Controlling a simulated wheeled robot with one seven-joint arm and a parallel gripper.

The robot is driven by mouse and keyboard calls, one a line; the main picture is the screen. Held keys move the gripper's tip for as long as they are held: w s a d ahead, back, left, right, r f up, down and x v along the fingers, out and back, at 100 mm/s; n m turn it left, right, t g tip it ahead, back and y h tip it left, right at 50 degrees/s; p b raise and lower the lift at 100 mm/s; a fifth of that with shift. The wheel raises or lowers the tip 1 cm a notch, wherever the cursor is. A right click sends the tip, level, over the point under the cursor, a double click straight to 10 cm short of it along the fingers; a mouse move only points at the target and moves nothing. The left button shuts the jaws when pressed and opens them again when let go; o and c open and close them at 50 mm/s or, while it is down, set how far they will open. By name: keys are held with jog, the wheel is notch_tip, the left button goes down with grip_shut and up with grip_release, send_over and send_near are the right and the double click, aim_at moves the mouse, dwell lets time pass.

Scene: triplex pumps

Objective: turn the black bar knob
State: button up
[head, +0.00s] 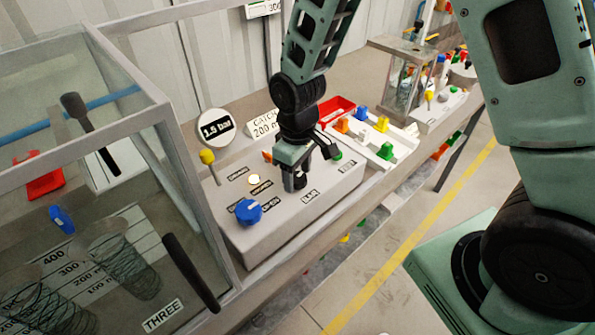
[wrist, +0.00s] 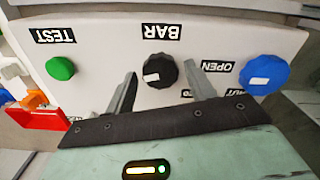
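The black bar knob (wrist: 160,71) shows in the wrist view as a round dark knob with a white mark, below an upside-down BAR label (wrist: 161,31). My gripper (wrist: 161,75) is open, with one fingertip on each side of the knob. A gap shows between the knob and each finger, so contact is not visible. In the head view my gripper (head: 297,182) points down at the control box (head: 250,235), just behind the BAR label. There the gripper mostly hides the knob.
A glass-walled case (head: 160,150) stands close on the left. A white tray with coloured knobs (head: 384,151) lies to the right.

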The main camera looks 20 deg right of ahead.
aim_at(297, 177)
dwell(0.3)
notch_tip(297, 177, up, 17)
jog(key=b, duration=0.1)
jog(key=shift+r+b, duration=0.2)
jog(key=shift+b, duration=0.2)
dwell(0.3)
jog(key=s+a+f, duration=0.2)
jog(key=s+a, duration=0.1)
jog(key=s, duration=0.7)
jog(key=s+a+f+n, duration=0.1)
jog(key=s+a+f, duration=0.1)
jog(key=s, duration=0.8)
jog(key=shift+s+a+y, duration=0.3)
jog(key=shift+a, duration=0.35)
jog(key=shift+f, duration=0.1)
dwell(1.0)
